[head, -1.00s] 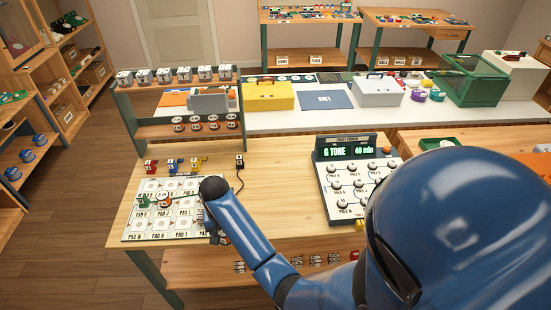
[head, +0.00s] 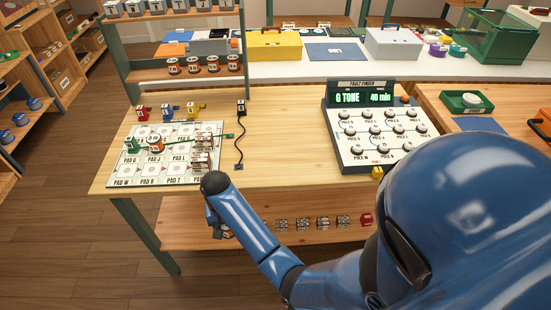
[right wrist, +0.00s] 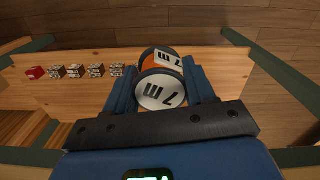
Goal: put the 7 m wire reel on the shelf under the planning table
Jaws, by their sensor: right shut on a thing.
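My right gripper (right wrist: 163,85) is shut on the 7 m wire reel (right wrist: 160,92), an orange reel with white "7 m" end labels, lying on its side between the blue fingers. In the right wrist view the reel appears over the wooden shelf (right wrist: 210,75); I cannot tell whether it touches it. In the head view my right gripper (head: 222,230) is below the front edge of the planning table (head: 290,150), at the left part of the shelf (head: 300,240), and mostly hidden by my own arm. My left gripper is not in view.
A red block (right wrist: 35,73) and several small grey-and-white blocks (right wrist: 97,70) stand in a row on the shelf. A green table leg (head: 147,235) is at the left. Above are the pad board (head: 165,155), a fault finder box (head: 375,130) and a rack of reels (head: 190,65).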

